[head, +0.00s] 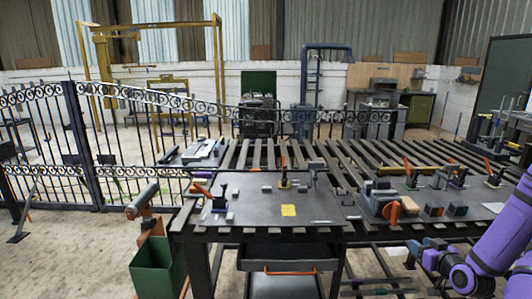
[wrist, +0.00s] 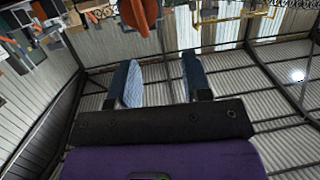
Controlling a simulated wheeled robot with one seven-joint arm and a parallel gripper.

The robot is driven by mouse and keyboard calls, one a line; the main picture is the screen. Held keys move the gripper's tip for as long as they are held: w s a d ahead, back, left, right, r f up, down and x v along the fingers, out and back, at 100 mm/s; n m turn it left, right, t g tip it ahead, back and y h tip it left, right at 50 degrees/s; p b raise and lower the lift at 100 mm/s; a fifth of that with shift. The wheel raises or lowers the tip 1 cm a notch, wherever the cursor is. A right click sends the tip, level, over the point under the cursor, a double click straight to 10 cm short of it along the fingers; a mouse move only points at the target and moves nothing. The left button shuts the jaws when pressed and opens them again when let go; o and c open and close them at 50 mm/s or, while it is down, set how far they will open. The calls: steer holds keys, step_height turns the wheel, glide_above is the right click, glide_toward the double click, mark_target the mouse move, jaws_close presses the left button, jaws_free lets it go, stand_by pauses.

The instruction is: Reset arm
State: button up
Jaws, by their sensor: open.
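My gripper (wrist: 162,82) shows in the wrist view with its two blue-grey fingers apart. The gap between them is empty, and the corrugated wall or roof shows behind it. In the head view my purple arm comes in at the lower right, in front of the work table (head: 262,208). Its end is low and small there, so finger detail is hard to make out. The wrist view is turned over, with the workshop's objects along its top edge. An orange-brown rounded thing (wrist: 138,14) hangs into view above the fingers, apart from them.
A slatted table carries clamps, blocks, a yellow note (head: 289,210) and an orange disc-shaped tool (head: 394,212). A black scroll gate (head: 82,145) stands at the left. A green bin (head: 157,268) sits by the table's front left.

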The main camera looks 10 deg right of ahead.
steer(key=w+a+r+n+g+h, duration=0.1)
steer(key=a+r+g, duration=0.2)
steer(key=a+r, duration=0.6)
steer(key=w+a+r+n+g, duration=0.1)
steer(key=a+r+g, duration=0.35)
steer(key=r, duration=0.85)
steer(key=s+a+r+g+y, duration=0.1)
steer(key=s+a+r, duration=0.5)
steer(key=s+a, duration=0.3)
steer(key=s+a+r+g+y, duration=0.1)
steer(key=s+a+r, duration=0.5)
steer(key=s+a, duration=0.3)
steer(key=s, duration=0.3)
steer(key=shift+s+r+m+y, duration=0.15)
steer(key=shift+s+m+y, duration=0.1)
steer(key=shift+m+y, duration=0.15)
